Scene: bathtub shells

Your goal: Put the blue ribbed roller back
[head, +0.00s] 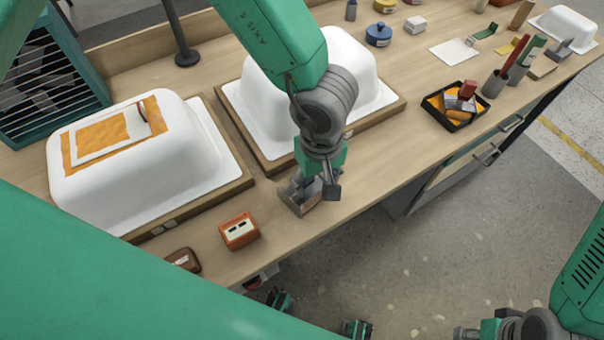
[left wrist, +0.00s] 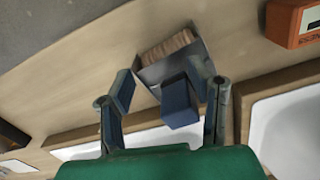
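My left gripper (head: 322,188) is low over the front edge of the workbench. In the left wrist view its fingers (left wrist: 168,98) are apart, on either side of a dark blue block-like part (left wrist: 180,103). A gap shows on the left; the block lies close to the right finger, and contact cannot be told. The block sits at a grey metal holder (left wrist: 205,62) with a brown ribbed-looking insert; the holder also shows in the head view (head: 298,197). I cannot tell whether this is the blue ribbed roller. My right gripper (head: 500,326) is partly visible at bottom right, fingertips unclear.
Two white tub shells, left (head: 190,150) and middle (head: 350,70), rest on wooden boards. An orange box (head: 239,231) and a brown item (head: 183,260) lie left of my gripper. A black tray (head: 455,122) and a round blue container (head: 378,40) stand further right.

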